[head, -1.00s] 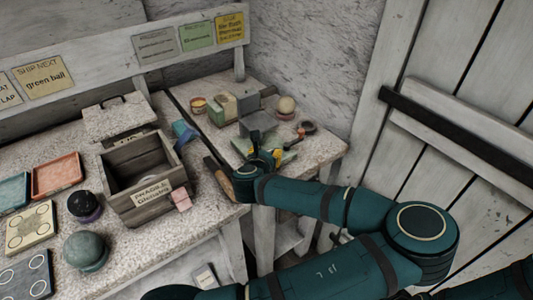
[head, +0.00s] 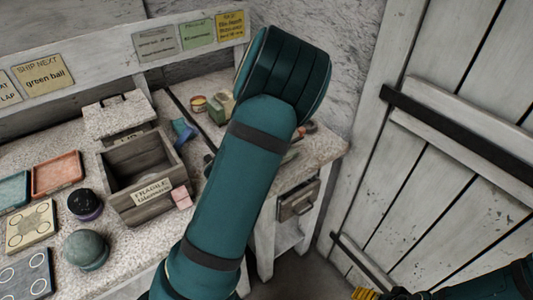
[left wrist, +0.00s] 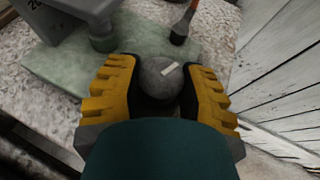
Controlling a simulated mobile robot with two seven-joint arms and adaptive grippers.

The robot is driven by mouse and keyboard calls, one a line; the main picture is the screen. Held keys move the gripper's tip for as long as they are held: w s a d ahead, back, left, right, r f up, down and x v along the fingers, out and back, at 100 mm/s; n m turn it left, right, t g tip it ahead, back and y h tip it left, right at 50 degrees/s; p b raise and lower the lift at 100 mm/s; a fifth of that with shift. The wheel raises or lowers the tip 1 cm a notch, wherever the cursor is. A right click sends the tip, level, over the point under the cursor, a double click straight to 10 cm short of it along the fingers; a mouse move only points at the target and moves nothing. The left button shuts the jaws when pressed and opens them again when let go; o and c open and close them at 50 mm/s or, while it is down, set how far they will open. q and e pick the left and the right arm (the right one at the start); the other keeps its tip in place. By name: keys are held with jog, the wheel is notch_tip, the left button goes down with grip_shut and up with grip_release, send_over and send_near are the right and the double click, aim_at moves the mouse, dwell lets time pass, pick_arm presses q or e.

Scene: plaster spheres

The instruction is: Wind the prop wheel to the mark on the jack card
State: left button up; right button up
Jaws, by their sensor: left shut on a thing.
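In the left wrist view, a round grey knob (left wrist: 155,82) with a short white mark on its top, apparently the prop wheel, sits at the edge of a pale green base (left wrist: 60,72). My left gripper (left wrist: 160,72) is shut on it, one yellow finger on each side. The mark slants up to the right. In the head view my left arm hides the wheel and that gripper. A yellow card (head: 230,24) hangs on the back rail, likely the jack card; its small text is unclear. Yellow parts of my right gripper (head: 367,293) show at the bottom edge.
A grey block (left wrist: 75,12) stands on the base, and a dark-headed tool (left wrist: 181,28) lies near the wheel. In the head view, an open wooden crate (head: 111,180) stands on the left bench. A plank door (head: 440,150) is on the right.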

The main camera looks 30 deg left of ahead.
pick_arm(q)
jog(key=shift+w+a+r+m+g+h, duration=0.1)
jog(key=shift+r+m+g+h, duration=0.1)
jog(key=shift+m+h, duration=0.75)
jog(key=shift+w+a+r+m+g+h, duration=0.1)
jog(key=shift+r+m+h, duration=0.1)
jog(key=shift+m+h, duration=0.7)
jog(key=m+g+h, duration=0.1)
jog(key=m+h, duration=0.1)
jog(key=h, duration=0.1)
jog(key=shift+m, duration=0.25)
jog(key=shift+d+m+g+h, duration=0.2)
jog(key=shift+m+g+h, duration=1.4)
jog(key=shift+m+h, duration=0.2)
jog(key=o, duration=1.2)
jog(key=shift+f, duration=0.1)
jog(key=shift+s, duration=0.1)
